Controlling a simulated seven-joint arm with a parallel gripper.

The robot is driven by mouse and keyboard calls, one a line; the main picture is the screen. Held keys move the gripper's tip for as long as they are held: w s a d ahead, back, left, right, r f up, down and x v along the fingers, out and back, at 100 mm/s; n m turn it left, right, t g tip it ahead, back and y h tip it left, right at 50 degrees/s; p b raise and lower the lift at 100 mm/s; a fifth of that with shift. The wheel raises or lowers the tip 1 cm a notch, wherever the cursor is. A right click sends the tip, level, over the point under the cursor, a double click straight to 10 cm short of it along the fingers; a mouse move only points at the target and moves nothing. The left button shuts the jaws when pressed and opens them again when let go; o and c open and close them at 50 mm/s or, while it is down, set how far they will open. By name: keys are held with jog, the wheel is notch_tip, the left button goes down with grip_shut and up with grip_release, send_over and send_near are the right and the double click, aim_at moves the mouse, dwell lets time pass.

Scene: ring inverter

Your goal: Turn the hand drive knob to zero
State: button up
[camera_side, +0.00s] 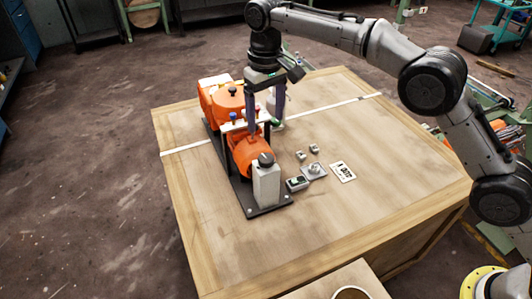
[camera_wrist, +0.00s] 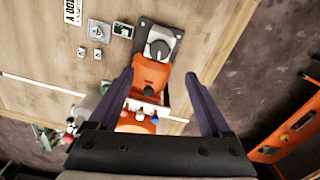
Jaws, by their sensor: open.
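An orange machine (camera_side: 246,153) stands on a dark base plate on the wooden table. At its near end is a grey block with a dark round knob (camera_side: 265,159) on top; the knob also shows in the wrist view (camera_wrist: 160,50). A white panel with small red and blue knobs (camera_side: 233,117) sits across the machine. No readable label shows which knob is the hand drive, and I cannot read any setting. My gripper (camera_side: 266,122) points down over the machine, its two fingers apart and empty. In the wrist view the fingers (camera_wrist: 158,74) spread on either side of the machine.
Right of the machine lie a small dark box (camera_side: 297,184), a metal plate with a small knob (camera_side: 315,170), two small blocks and a white printed card (camera_side: 342,172). A white line crosses the table (camera_side: 400,170). The table's right part is clear.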

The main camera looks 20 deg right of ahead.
aim_at(266, 158)
notch_tip(266, 158, down, 12)
jog(key=shift+f, duration=0.15)
dwell(0.3)
grip_shut()
dwell(0.4)
